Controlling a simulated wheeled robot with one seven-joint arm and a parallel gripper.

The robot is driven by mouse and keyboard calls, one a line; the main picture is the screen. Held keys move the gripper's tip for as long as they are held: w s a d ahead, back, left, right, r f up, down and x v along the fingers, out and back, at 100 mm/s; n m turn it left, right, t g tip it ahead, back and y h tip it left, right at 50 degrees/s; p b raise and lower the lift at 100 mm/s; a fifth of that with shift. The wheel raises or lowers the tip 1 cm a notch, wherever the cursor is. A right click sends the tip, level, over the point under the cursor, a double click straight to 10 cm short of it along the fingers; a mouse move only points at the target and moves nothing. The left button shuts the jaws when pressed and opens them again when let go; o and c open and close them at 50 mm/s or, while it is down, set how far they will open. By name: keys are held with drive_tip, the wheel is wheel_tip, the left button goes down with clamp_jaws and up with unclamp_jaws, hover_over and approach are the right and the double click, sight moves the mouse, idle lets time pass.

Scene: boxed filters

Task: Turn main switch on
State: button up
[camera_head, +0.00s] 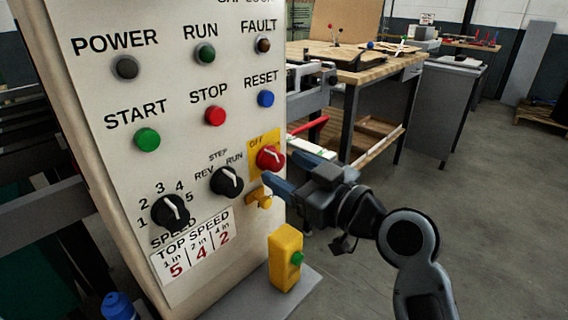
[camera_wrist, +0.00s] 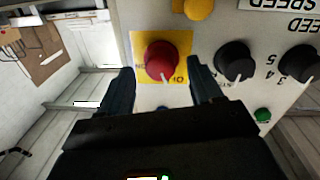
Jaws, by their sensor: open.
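The main switch is a red rotary knob (camera_head: 270,158) on a yellow plate, at the right edge of the control panel (camera_head: 190,75). In the head view the word OFF shows above the knob; other lettering on the plate is hidden or unclear. In the wrist view the red knob (camera_wrist: 161,62) appears upside down, with its white pointer mark toward the gripper side. My gripper (camera_head: 275,175) is in front of the knob. Its dark fingers (camera_wrist: 163,85) are apart, one to each side of the knob in the wrist view. I cannot tell whether they touch it.
A yellow box with a green button (camera_head: 286,258) stands lower.

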drive_tip(key=shift+x, duration=1.1)
drive_tip(key=c, duration=1.1)
